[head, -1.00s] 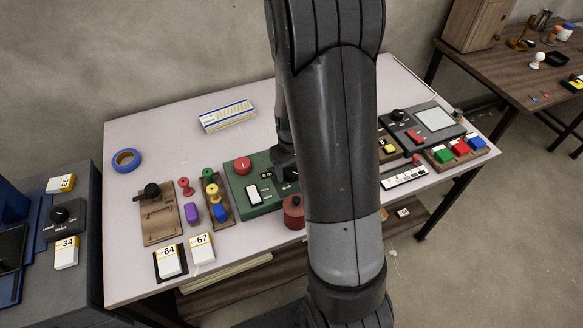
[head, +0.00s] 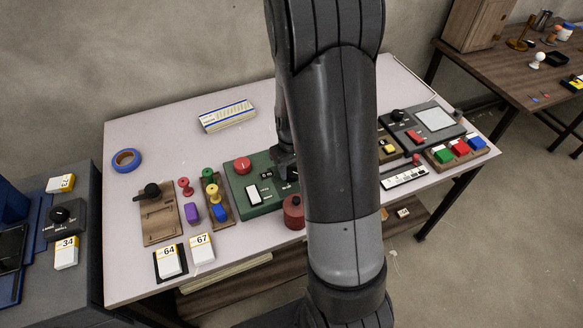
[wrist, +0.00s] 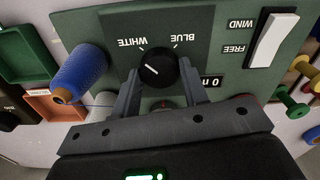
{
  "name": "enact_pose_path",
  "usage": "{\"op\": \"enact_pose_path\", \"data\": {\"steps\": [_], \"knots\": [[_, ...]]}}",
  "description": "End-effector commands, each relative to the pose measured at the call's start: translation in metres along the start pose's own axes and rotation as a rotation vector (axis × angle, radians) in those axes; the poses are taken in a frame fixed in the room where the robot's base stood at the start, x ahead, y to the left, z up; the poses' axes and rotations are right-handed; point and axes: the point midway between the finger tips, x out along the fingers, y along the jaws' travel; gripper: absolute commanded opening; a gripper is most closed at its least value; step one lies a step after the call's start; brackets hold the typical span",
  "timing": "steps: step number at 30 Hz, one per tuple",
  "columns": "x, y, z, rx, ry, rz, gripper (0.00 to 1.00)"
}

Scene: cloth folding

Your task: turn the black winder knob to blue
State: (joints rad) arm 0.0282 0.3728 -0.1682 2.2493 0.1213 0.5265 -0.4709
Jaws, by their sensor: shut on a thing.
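The black winder knob (wrist: 158,68) sits on a dark plate of the green winder box (wrist: 120,18), between the printed words WHITE and BLUE, which appear upside down in the wrist view. A short white mark shows on the knob's left side, away from the word BLUE. My gripper (wrist: 160,75) is shut on the knob, with one finger on each side. In the head view, my gripper (head: 284,168) is over the right part of the green box (head: 237,187), and my arm hides the knob. A blue spool (wrist: 80,72) stands beside the knob.
A white WIND/FREE rocker (wrist: 272,40) and a small counter display (wrist: 197,83) are close by on the box. A red button (head: 242,165) is at its back. A dark red canister (head: 293,212) stands in front.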

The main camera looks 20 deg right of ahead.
Motion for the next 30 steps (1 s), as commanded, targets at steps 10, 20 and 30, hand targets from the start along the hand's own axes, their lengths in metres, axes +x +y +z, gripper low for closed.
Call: {"op": "enact_pose_path", "data": {"steps": [10,20,30], "knots": [[-0.0002,-0.0001,0.0000,0.176,-0.001,-0.001,0.17],[-0.0001,0.0000,0.0002,0.481,-0.002,0.000,0.17],[-0.0001,0.0004,0.0005,0.806,-0.002,0.000,0.17]]}}
